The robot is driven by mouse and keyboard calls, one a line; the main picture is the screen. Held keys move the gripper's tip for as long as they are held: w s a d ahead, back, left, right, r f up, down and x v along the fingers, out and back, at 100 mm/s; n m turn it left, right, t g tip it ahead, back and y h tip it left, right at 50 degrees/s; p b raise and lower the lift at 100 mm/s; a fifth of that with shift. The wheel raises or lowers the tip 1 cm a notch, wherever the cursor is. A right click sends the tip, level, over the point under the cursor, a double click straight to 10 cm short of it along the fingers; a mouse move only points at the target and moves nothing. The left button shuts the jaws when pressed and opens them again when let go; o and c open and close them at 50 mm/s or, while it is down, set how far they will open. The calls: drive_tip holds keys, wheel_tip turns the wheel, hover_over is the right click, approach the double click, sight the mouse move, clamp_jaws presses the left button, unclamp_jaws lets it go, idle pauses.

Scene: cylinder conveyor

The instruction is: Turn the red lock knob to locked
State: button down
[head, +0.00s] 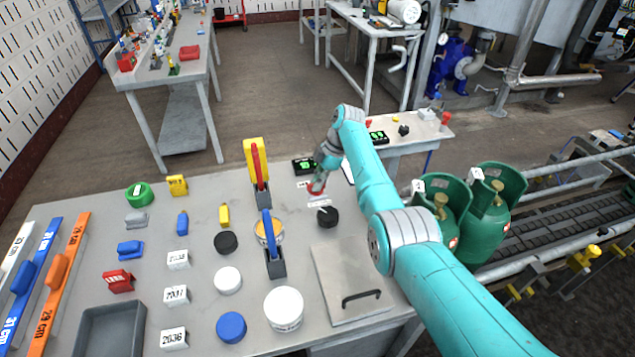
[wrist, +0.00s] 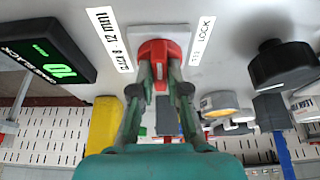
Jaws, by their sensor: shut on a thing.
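The red lock knob (wrist: 160,50) sits on a pale square plate, between two printed labels in the wrist view.
A black dial (head: 327,217) stands close to the gripper, in front of it, and also shows in the wrist view (wrist: 285,65). A display box with green digits (head: 304,166) is just behind.

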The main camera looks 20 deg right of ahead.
idle(0.3)
drive_tip(key=c, duration=1.2)
unclamp_jaws()
drive_tip(key=shift+o, duration=0.2)
drive_tip(key=v, duration=1.2)
